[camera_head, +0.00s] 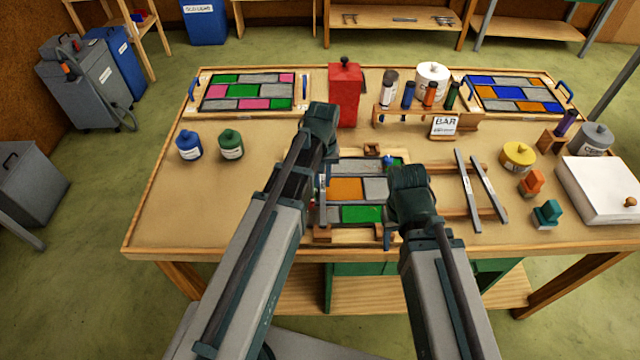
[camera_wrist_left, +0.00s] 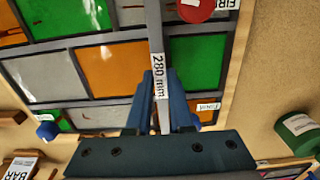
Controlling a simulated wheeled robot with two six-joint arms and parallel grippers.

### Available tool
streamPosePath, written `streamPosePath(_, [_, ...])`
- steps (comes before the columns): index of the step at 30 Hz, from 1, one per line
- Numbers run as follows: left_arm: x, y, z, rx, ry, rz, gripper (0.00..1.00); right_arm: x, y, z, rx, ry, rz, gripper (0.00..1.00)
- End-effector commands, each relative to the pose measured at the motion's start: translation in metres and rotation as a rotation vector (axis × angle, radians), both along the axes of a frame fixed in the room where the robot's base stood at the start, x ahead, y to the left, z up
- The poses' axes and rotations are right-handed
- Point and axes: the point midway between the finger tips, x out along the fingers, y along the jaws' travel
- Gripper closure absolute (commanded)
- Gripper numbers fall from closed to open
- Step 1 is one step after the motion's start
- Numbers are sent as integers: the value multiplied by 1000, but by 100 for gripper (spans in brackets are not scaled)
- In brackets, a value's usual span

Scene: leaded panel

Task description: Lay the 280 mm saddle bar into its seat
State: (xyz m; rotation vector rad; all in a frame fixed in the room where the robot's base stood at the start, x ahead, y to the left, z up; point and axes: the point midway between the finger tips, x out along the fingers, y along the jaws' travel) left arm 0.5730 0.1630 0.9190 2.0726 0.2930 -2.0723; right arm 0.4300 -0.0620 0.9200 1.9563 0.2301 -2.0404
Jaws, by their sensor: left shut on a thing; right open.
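My left gripper (camera_head: 318,150) is over the left part of the leaded panel (camera_head: 374,188). In the left wrist view its blue fingers (camera_wrist_left: 166,105) are shut on a grey bar with a "280 mm" label (camera_wrist_left: 157,75), the 280 mm saddle bar. The bar runs lengthwise above the panel's green, orange and grey panes (camera_wrist_left: 112,69). I cannot tell whether it touches the panel, and its seat is not clear to see.
Two more bars (camera_head: 466,190) lie on a wooden rack to the right. A red box (camera_head: 345,95) and a bottle rack (camera_head: 420,113) stand behind the panel. A red round object (camera_wrist_left: 195,8) is near the bar. The table's front left is clear.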

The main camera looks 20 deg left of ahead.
Motion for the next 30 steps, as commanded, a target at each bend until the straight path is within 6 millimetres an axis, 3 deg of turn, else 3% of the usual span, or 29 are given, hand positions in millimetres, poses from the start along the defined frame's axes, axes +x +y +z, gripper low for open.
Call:
streamPosePath(13, [0, 0, -8, 0, 0, 1, 100, 0, 0, -7, 0, 0, 0, 50])
streamPosePath(14, [0, 0, -7, 0, 0, 1, 77, 0, 0, -7, 0, 0, 0, 50])
streamPosePath(18, [0, 0, -6, 0, 0, 1, 52, 0, 0, -6, 0, 0, 0, 50])
streamPosePath(30, [0, 0, -3, 0, 0, 1, 50, 0, 0, -3, 0, 0, 0, 50])
